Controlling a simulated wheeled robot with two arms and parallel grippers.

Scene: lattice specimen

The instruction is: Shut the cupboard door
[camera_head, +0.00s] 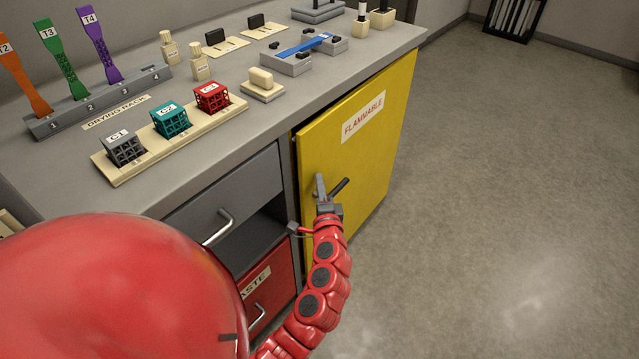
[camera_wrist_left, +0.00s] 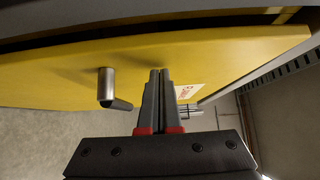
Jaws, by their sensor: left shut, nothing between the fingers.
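The yellow cupboard door (camera_head: 375,130) with a FLAMMABLE label stands slightly ajar under the counter. A narrow dark gap shows along its left edge and top. It also fills the upper part of the left wrist view (camera_wrist_left: 220,55). Its metal bar handle (camera_head: 319,186) is near the door's left side; in the wrist view the handle (camera_wrist_left: 106,87) is just left of my fingers. My left gripper (camera_head: 343,184) is shut and empty, its tips at the door face beside the handle; I cannot tell whether they touch. My right gripper is out of view.
The grey counter (camera_head: 215,150) carries a drying rack (camera_head: 100,103), colored cubes on a tray and small bottles. A grey drawer (camera_head: 225,205) and red waste bin front (camera_head: 268,285) are left of the door. Open floor (camera_head: 500,200) lies to the right.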

